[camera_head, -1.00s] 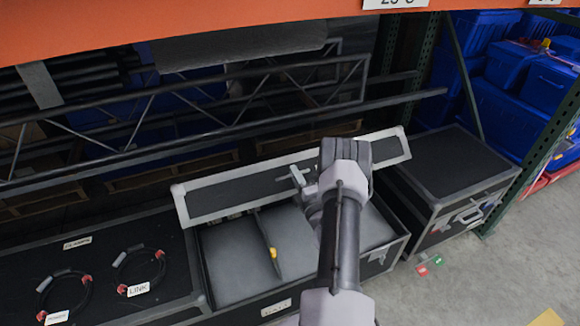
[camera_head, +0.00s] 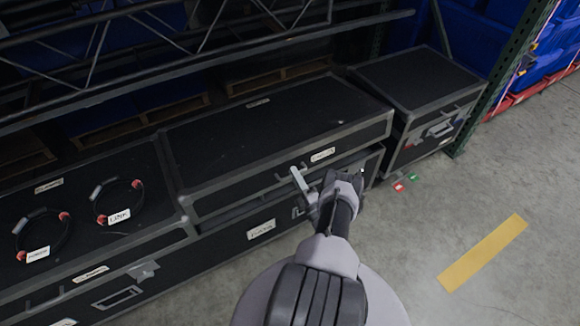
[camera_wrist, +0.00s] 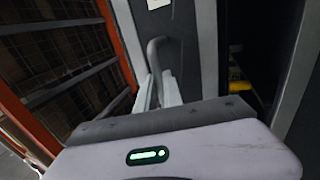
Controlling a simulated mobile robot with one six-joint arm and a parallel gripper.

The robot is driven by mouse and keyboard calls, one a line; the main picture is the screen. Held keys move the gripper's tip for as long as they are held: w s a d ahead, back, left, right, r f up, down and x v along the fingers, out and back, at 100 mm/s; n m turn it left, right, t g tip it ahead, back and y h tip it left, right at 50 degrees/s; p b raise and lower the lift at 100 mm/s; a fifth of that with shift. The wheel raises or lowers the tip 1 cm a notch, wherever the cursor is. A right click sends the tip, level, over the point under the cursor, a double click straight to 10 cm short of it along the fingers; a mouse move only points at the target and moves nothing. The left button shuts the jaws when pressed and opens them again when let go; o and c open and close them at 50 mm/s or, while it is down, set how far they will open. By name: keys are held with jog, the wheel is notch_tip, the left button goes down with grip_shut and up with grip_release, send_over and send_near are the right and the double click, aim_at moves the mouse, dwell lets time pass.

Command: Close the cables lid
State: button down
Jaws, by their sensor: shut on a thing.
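The cables case's black lid (camera_head: 275,125), with grey edges and a white label (camera_head: 322,155), is swung down over the case body (camera_head: 225,242). A dark gap shows between the lid's front edge and the body, so it is not flush. My gripper (camera_head: 300,180) is at the lid's front edge. In the wrist view, my gripper's pale fingers (camera_wrist: 157,92) are shut on the lid's grey handle (camera_wrist: 156,52). The wrist view also shows the opening beside the lid, with something yellow (camera_wrist: 239,84) inside. The label text is too small to read surely.
A black case at left (camera_head: 75,235) carries two coiled cables (camera_head: 118,202) with red ends. Another black case (camera_head: 425,78) stands at right. Small red and green pieces (camera_head: 399,187) lie on the floor near it. Rack beams hang behind; the floor at right is open.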

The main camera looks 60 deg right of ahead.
jog(key=shift+s+a+f, duration=0.1)
jog(key=shift+f, duration=0.8)
jog(key=c, duration=1.5)
grip_release()
jog(key=s+a, duration=0.2)
jog(key=s, duration=0.2)
jog(key=s+a, duration=0.2)
jog(key=s, duration=0.2)
jog(key=s+a+f, duration=0.1)
jog(key=s+a, duration=0.2)
jog(key=s, duration=0.2)
jog(key=shift+a+f, duration=0.1)
